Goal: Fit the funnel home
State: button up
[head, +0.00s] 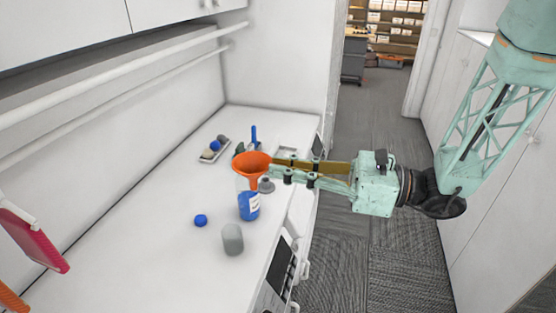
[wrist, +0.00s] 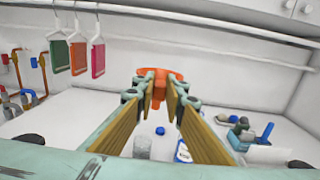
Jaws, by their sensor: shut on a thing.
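An orange funnel (head: 252,163) is held at the tips of my gripper (head: 271,168), cone up; it also shows in the wrist view (wrist: 160,76). My gripper (wrist: 161,97) is shut on it from the right in the head view. A blue bottle with a white label (head: 249,206) stands upright on the counter below the funnel. In the wrist view the bottle (wrist: 183,153) shows lower and right of the spout.
A blue cap (head: 201,220) and a grey cylinder (head: 232,239) stand on the white counter (head: 150,240) near the bottle. A tray with small items (head: 214,149) lies farther back. Coloured boards hang (wrist: 78,56) at the wall.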

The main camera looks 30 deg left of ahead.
jog(key=shift+s+d+r, duration=0.1)
jog(key=shift+s+d, duration=0.5)
jog(key=shift+d, duration=0.05)
jog(key=shift+w+a, duration=0.1)
dwell(0.3)
